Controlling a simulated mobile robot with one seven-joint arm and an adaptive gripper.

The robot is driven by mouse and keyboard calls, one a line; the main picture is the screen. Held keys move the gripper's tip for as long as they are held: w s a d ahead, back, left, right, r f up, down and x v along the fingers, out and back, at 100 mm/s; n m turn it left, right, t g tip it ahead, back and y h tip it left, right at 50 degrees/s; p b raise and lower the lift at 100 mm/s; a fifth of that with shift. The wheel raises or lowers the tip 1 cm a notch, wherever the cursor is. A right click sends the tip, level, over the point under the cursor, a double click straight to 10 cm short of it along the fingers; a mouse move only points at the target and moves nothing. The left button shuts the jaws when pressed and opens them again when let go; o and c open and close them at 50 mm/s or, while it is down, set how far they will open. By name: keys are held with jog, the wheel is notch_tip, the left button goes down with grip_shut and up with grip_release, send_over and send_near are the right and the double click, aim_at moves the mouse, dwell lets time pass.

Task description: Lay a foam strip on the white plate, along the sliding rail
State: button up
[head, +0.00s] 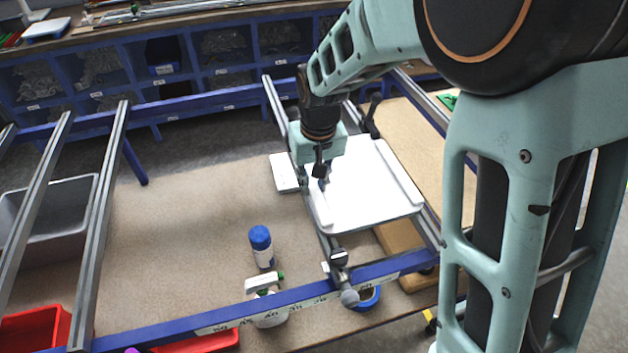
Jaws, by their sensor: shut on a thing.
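The white plate (362,192) lies flat across the metal rails of the blue-edged frame. A narrow white strip, which looks like a foam strip (321,208), runs along the plate's left edge, beside a grey rail. My gripper (321,181) points down at this left edge and is shut on the strip near its far part. The fingers hide the grip, and I cannot tell whether the strip touches the plate along its whole length. Another white strip (399,172) runs along the plate's right edge.
A blue-capped bottle (261,247), a white spray bottle (265,285) and a blue tape roll (367,298) stand near the front. A small white block (284,172) lies left of the plate. The brown board (185,220) is mostly clear. Clamp knobs (373,112) rise behind the plate.

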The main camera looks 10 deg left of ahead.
aim_at(316, 194)
jog(key=shift+f, duration=0.2)
jog(key=o, duration=0.8)
jog(key=shift+r, duration=0.15)
jog(key=r, duration=0.4)
jog(key=s+r, duration=0.1)
jog(key=r, duration=0.3)
jog(key=d+r, duration=0.1)
jog(key=r, duration=0.3)
jog(key=shift+s, duration=0.35)
